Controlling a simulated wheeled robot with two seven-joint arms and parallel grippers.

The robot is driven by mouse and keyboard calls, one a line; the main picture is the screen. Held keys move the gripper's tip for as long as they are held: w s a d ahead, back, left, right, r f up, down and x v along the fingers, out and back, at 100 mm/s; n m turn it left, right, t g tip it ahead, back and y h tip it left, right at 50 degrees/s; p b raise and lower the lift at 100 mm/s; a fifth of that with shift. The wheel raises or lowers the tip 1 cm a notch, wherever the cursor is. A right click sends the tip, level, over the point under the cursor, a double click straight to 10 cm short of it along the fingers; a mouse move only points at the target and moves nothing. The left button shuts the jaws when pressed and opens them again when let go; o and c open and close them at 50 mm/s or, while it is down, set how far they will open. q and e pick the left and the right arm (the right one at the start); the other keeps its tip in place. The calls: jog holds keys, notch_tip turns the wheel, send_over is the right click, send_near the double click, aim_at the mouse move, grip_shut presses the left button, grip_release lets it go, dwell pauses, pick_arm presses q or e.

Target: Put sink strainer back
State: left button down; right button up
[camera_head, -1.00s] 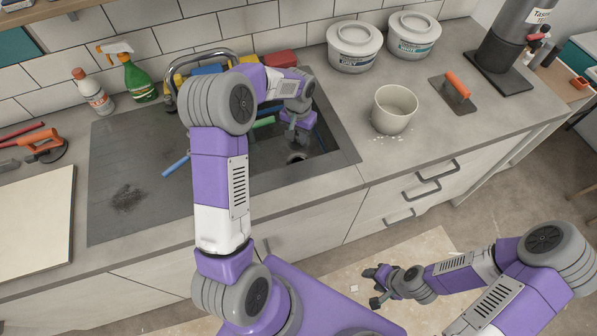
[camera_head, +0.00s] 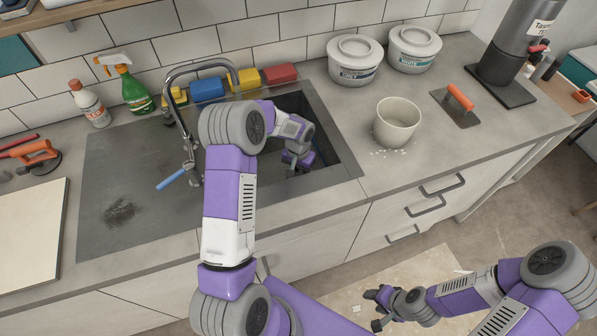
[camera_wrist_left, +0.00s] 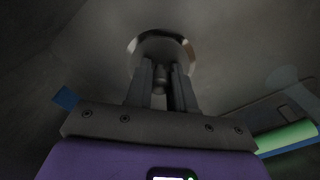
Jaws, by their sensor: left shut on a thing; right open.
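My left gripper (camera_head: 292,168) reaches down into the sink basin (camera_head: 338,166), and its fingertips are hard to make out in the head view. In the left wrist view the left gripper (camera_wrist_left: 160,82) is shut on a small grey knob, which looks like that of the sink strainer (camera_wrist_left: 160,74). The round drain opening (camera_wrist_left: 158,44) lies just beyond the fingertips. I cannot tell whether the strainer touches the drain. My right gripper (camera_head: 377,308) is open and empty, low above the floor in front of the cabinets.
A curved metal faucet (camera_head: 188,130) stands left of my left arm. A green stick (camera_wrist_left: 288,136) and a blue piece (camera_wrist_left: 66,98) lie in the basin. A white pot (camera_head: 397,122) stands on the right counter.

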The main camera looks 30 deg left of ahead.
pick_arm(q)
jog(key=c, duration=1)
grip_release()
jog(key=shift+r, duration=0.1)
jog(key=shift+o, duration=0.2)
jog(key=shift+r, duration=0.1)
notch_tip(320, 180, up, 12)
jog(key=p, duration=0.2)
